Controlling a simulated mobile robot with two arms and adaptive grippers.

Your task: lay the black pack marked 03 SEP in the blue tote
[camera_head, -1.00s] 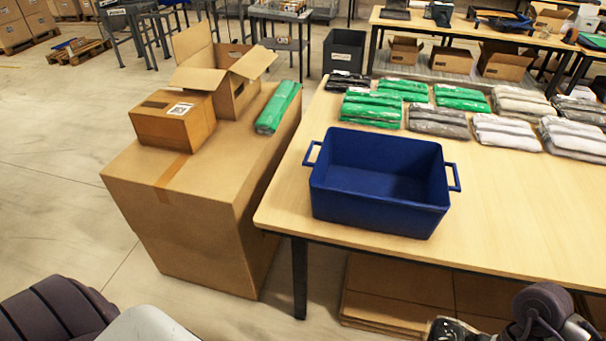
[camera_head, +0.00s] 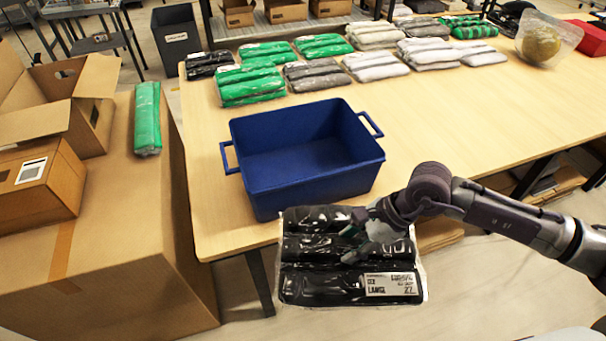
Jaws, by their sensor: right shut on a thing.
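The black pack (camera_head: 325,286) is a clear bag of black rolled garments with a white label; its smaller print is hard to read, though "03" and "LARGE" show. My right gripper (camera_head: 362,232) is shut on the pack's upper right part and holds it in front of the table's front edge. The blue tote (camera_head: 310,185) stands open and empty near the table's front left corner, just beyond the pack. The pack overlaps the tote's lower front in the picture. My left gripper is not in view.
The wooden table (camera_head: 450,110) carries rows of green, grey and white packs (camera_head: 250,84) behind the tote, and one black pack (camera_head: 208,64) at its far left. A large carton (camera_head: 110,220) with boxes and a green pack (camera_head: 147,118) stands left. Table right of the tote is clear.

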